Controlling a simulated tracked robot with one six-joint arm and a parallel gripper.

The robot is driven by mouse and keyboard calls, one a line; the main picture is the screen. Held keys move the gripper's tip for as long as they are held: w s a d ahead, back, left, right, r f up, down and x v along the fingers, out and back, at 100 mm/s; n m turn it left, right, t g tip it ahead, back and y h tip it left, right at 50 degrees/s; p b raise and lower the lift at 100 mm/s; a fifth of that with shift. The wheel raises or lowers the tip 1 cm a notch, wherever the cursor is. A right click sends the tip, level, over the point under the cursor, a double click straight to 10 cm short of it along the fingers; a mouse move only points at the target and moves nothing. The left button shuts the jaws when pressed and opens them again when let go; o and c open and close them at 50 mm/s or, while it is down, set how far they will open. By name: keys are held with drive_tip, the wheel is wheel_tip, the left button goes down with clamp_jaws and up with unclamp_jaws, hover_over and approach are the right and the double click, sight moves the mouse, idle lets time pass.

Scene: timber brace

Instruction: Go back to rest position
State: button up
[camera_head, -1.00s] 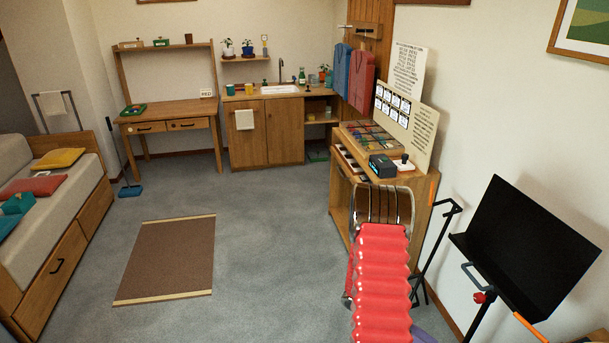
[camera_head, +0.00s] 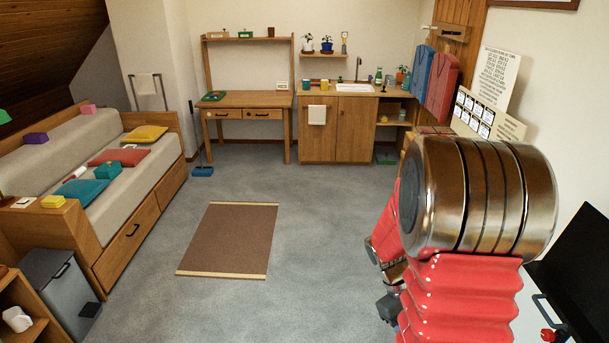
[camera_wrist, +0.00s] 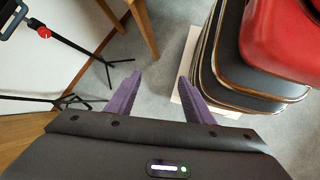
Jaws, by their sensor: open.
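My gripper (camera_wrist: 157,97) shows in the wrist view with its two purple fingers spread apart and nothing between them. It points down toward the grey carpet. My red arm with its metal bands fills the right of the head view and hides most of the wooden side unit there. In the head view the gripper's fingers cannot be made out.
A brown rug (camera_head: 230,239) lies on open carpet. A daybed (camera_head: 141,210) and a pedal bin (camera_head: 62,283) stand at left. A desk (camera_head: 248,101) and sink cabinet (camera_head: 351,126) stand at the back. A black stand (camera_wrist: 78,55) is near my gripper.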

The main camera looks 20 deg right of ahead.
drive_tip(key=w+a+r+t+y, duration=0.1)
drive_tip(key=a+r+t, duration=0.4)
drive_tip(key=a+r, duration=0.6)
drive_tip(key=w+a+r+m+t+y, duration=0.1)
drive_tip(key=a+r+t, duration=0.5)
drive_tip(key=a+r, duration=0.5)
drive_tip(key=a, duration=0.4)
drive_tip(key=shift+w+r+y, duration=0.15)
drive_tip(key=shift+w+y, duration=0.15)
drive_tip(key=shift+y, duration=0.1)
drive_tip(key=shift+a, duration=0.1)
drive_tip(key=shift+c, duration=0.3)
